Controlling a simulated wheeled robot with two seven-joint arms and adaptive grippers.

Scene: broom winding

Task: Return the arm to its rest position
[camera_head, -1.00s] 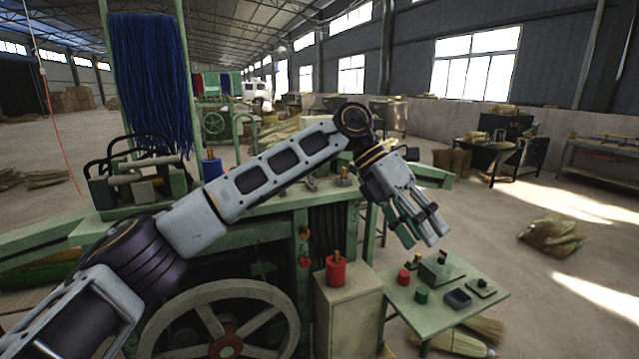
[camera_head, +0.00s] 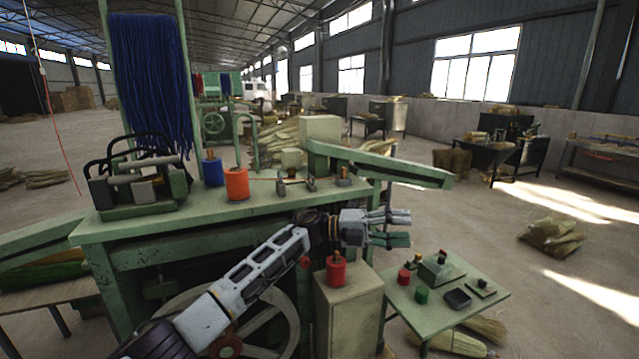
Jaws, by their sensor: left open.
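My left arm comes in from the bottom left. Its gripper (camera_head: 402,228) is open and empty. It points right, in front of the green machine table (camera_head: 190,226) and above the small green control table (camera_head: 440,312). The fingers are apart from each other and touch nothing that I can see. My right gripper is not in view.
A red spool (camera_head: 335,270) stands on a cabinet (camera_head: 350,300) just below my left wrist. An orange spool (camera_head: 237,184) and a blue spool (camera_head: 213,168) stand on the machine table. A green beam (camera_head: 390,165) juts right above the gripper.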

